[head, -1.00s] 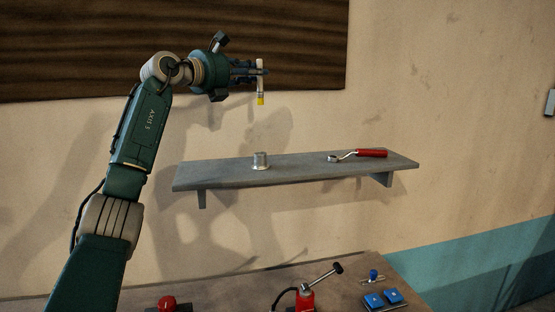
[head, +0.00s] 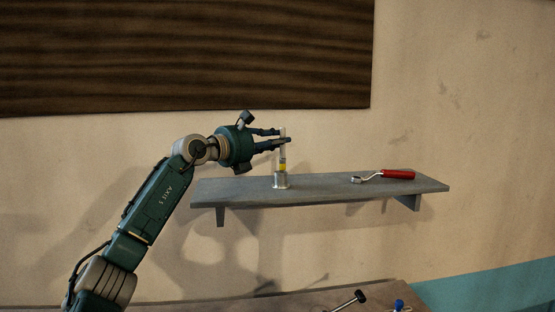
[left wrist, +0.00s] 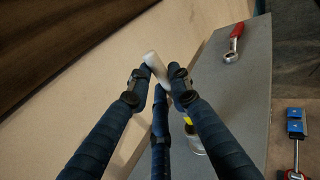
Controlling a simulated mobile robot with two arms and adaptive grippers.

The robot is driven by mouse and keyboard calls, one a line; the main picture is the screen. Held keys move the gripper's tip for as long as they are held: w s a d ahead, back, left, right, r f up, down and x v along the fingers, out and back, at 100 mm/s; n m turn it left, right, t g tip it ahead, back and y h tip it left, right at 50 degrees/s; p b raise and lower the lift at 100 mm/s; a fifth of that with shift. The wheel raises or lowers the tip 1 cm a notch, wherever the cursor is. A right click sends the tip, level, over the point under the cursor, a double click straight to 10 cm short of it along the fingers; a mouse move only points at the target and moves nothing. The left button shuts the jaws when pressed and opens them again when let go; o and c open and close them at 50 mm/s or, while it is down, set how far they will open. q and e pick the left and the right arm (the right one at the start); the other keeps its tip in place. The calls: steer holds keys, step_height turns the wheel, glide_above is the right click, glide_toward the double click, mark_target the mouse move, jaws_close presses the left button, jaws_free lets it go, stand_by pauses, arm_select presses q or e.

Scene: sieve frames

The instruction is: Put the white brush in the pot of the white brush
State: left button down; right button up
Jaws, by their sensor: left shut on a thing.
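The white brush (head: 282,152) hangs upright with its yellow band low. My left gripper (head: 284,137) is shut on its upper part. The small metal pot (head: 280,183) stands on the grey shelf directly below the brush. The brush's lower end meets the pot's rim in the head view; whether it is inside or just above, I cannot tell. In the left wrist view the white handle (left wrist: 156,67) sits between the blue fingers, and the pot (left wrist: 197,148) shows partly behind a finger. My right gripper is not in view.
The grey shelf (head: 330,190) is fixed to the wall. A red-handled tool (head: 398,175) lies on its right part, clear of the pot. A dark wooden panel (head: 190,55) hangs above. A workbench (head: 250,302) with tools is below.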

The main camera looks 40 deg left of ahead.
arm_select(q)
step_height(320, 180, down, 4)
steer(key=shift+s+r, duration=0.1)
steer(key=shift+s, duration=0.05)
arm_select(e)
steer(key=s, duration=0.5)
arm_select(q)
steer(key=shift+f, duration=0.3)
steer(key=shift+f+b, duration=0.25)
steer(key=shift+b, duration=0.05)
steer(key=c, duration=1.6)
jaws_free()
steer(key=shift+r, duration=0.25)
steer(key=shift+s+a+f, duration=0.1)
steer(key=shift+s+f, duration=0.1)
steer(key=shift+s, duration=0.05)
steer(key=s+b, duration=0.5)
steer(key=b, duration=0.1)
steer(key=s+b, duration=0.5)
steer(key=b, duration=0.1)
steer(key=shift+s+a, duration=0.2)
steer(key=shift+s, duration=0.15)
steer(key=shift+s+r, duration=0.3)
steer(key=shift+s, duration=0.2)
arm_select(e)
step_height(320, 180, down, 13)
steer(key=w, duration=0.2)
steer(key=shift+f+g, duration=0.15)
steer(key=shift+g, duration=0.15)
